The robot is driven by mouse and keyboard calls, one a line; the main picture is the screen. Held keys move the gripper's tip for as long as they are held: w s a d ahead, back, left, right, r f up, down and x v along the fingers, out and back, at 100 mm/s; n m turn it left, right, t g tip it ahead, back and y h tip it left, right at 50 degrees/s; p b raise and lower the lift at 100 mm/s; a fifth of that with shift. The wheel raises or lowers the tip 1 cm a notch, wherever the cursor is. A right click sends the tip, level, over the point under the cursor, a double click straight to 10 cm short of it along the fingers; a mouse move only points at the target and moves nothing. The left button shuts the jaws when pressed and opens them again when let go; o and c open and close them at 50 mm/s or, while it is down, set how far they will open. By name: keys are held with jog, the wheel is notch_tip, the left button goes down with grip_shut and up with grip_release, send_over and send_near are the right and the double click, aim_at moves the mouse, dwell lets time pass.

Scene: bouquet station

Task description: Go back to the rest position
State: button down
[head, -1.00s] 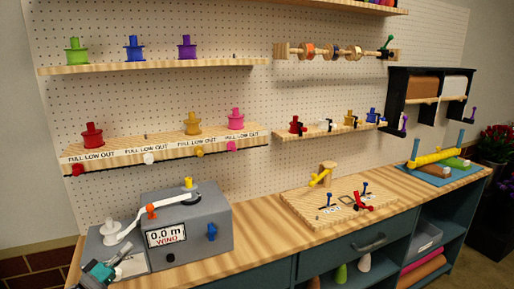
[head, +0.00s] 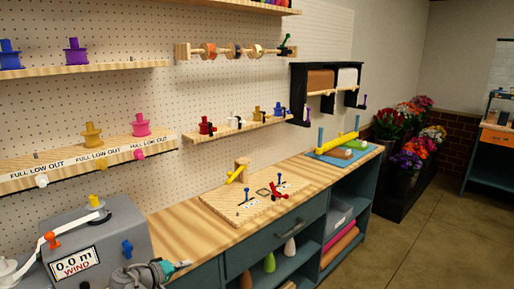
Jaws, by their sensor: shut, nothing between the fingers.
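My gripper (head: 183,265) shows at the lower left of the head view, its fingers pointing right. It is shut with nothing in it. It is in front of the lower right part of the grey winding machine (head: 125,225), by the bench's front edge, and hides a little of both. The machine's display reads 0.0 m, and it carries a white arm with an orange piece and a blue knob. Whether the gripper touches the machine or bench cannot be told.
The wooden bench top (head: 180,218) is clear between the machine and a wooden board (head: 225,205) with small tools. Shelves of coloured spools line the pegboard. A blue mat (head: 328,158) holds rolls at the far end. Open floor (head: 420,235) and potted flowers (head: 408,150) lie to the right.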

jog(key=d+f+m+g+y, duration=0.2)
jog(key=d+f+g, duration=0.25)
jog(key=d, duration=0.95)
jog(key=d+f+m+g+y, duration=0.2)
jog(key=d+f+g, duration=0.3)
jog(key=d, duration=0.9)
jog(key=s+d+f+m+y, duration=0.3)
jog(key=s+d+y, duration=0.1)
jog(key=d, duration=0.6)
notch_tip(320, 180, up, 9)
jog(key=s+g+p, duration=0.1)
jog(key=s+p, duration=0.1)
jog(key=p, duration=0.6)
jog(key=shift+s+d+f+y, duration=0.2)
jog(key=shift+s+d+y, duration=0.1)
jog(key=shift+d, duration=0.05)
jog(key=shift+g, duration=0.25)
